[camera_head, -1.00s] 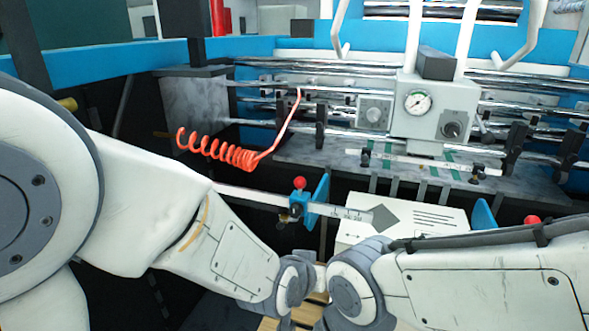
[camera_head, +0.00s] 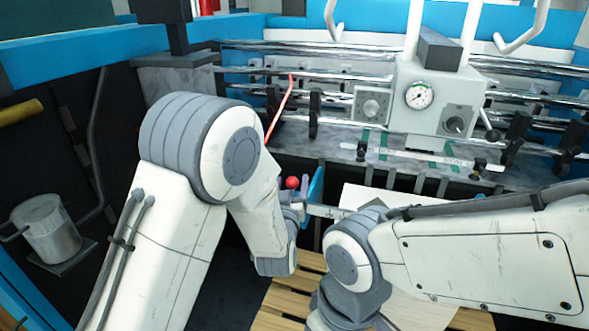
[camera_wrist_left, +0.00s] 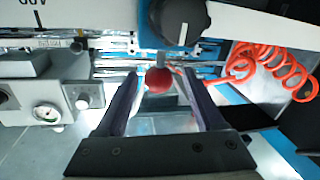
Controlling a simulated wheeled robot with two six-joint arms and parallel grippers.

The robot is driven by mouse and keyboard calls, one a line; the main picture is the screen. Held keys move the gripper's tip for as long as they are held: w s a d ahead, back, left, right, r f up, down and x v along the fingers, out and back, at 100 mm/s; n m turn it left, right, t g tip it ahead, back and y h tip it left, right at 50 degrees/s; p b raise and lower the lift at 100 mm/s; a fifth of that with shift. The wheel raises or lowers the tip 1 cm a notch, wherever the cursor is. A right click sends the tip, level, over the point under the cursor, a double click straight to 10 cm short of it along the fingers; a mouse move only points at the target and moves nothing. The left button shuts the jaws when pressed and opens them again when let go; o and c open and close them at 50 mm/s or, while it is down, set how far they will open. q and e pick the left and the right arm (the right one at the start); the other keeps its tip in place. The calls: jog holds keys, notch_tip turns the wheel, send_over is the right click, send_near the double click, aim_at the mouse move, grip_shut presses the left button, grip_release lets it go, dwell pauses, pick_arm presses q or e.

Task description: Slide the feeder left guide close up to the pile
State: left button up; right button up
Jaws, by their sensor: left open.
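The feeder left guide is a blue plate (camera_head: 316,186) with a red knob (camera_head: 292,183), on a metal bar in front of the pile (camera_head: 362,194). The pile's white top shows just right of the plate; my right arm covers much of it. My left gripper (camera_wrist_left: 160,84) is open in the left wrist view, one finger on each side of the red knob (camera_wrist_left: 158,79). I cannot tell whether the fingers touch it. In the head view my left forearm and wrist hide most of this gripper. My right gripper is out of view.
A grey box with a gauge (camera_head: 419,96) stands on the rollers behind the pile. A coiled red hose (camera_wrist_left: 270,66) shows in the left wrist view. Wooden slats (camera_head: 290,296) lie below the guide. A metal canister (camera_head: 48,228) stands at the far left.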

pick_arm(q)
jog(key=shift+w+d+p, duration=0.15)
jog(key=shift+w+p, duration=0.15)
jog(key=shift+w, duration=0.65)
jog(key=shift+w+d+p, duration=0.15)
jog(key=shift+w+p, duration=0.1)
jog(key=shift+w, duration=0.65)
grip_shut()
